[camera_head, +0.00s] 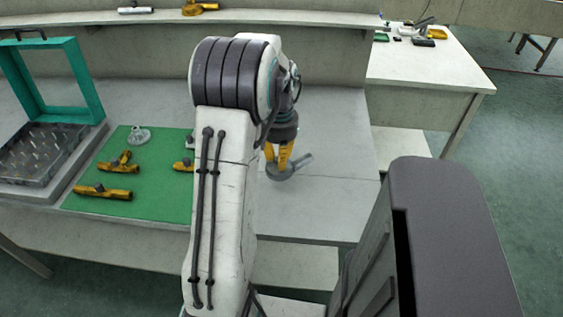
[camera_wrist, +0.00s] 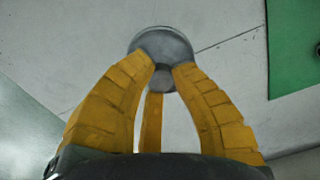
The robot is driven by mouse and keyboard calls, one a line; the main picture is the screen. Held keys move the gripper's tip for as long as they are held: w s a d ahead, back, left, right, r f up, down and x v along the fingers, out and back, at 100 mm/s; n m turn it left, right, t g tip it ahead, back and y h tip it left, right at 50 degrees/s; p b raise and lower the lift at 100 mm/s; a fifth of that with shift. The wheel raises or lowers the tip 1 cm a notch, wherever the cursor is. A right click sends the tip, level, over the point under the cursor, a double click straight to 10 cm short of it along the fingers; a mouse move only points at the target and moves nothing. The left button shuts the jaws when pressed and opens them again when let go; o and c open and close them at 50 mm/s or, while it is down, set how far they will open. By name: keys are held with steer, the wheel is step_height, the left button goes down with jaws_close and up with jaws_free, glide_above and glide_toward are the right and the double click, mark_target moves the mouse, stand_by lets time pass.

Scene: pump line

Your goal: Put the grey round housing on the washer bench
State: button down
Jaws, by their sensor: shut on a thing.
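My gripper (camera_head: 279,160) has yellow fingers pointing down over the right part of the long grey bench (camera_head: 330,195). It is shut on the grey round housing (camera_head: 283,173), which has a short spout sticking out to the right. In the wrist view the housing (camera_wrist: 160,42) shows as a round grey body between the fingertips (camera_wrist: 163,68). I cannot tell whether it touches the bench top. On the bench's left side stands a teal frame (camera_head: 88,80) over a dark tray with pegs (camera_head: 60,130); I cannot tell whether this is the washer.
A green mat (camera_head: 150,200) on the bench holds several yellow fittings (camera_head: 102,191) and a pale flanged part (camera_head: 138,135). My arm hides part of the mat. A back shelf (camera_head: 100,20) bears two parts. Another table (camera_head: 440,70) with small items stands at the far right.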

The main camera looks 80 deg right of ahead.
steer(key=shift+d+f, duration=0.3)
steer(key=shift+d, duration=0.25)
steer(key=shift+d+f, duration=0.3)
steer(key=shift+d, duration=0.25)
steer(key=shift+f+p, duration=1.05)
steer(key=shift+f, duration=0.95)
steer(key=shift+f, duration=0.1)
steer(key=shift+f, duration=0.15)
steer(key=c, duration=1.2)
jaws_free()
